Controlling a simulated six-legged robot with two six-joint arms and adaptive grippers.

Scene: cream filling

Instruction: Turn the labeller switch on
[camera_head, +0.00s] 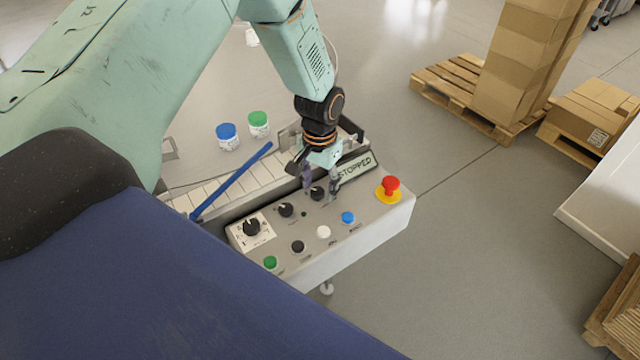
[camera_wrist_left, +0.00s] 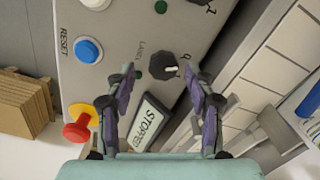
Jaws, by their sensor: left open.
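The labeller switch (camera_head: 317,193) is a black knob on the grey control panel (camera_head: 375,220). In the left wrist view the same black knob (camera_wrist_left: 162,67) has a white mark pointing right, and the word "LABEL" is partly readable beside it. My left gripper (camera_head: 320,186) is open over the panel from above. In the left wrist view its two fingertips (camera_wrist_left: 161,77) are on either side of the knob, with gaps between them and it. I cannot tell how high they are above the panel. My right gripper is not in view.
A red emergency button (camera_head: 391,185) on a yellow base, a "STOPPED" display (camera_head: 357,165), a blue button (camera_head: 348,218), a white button (camera_head: 323,232) and other black knobs (camera_head: 285,209) share the panel. A conveyor (camera_head: 225,188) with a blue bar (camera_head: 235,180) runs behind.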

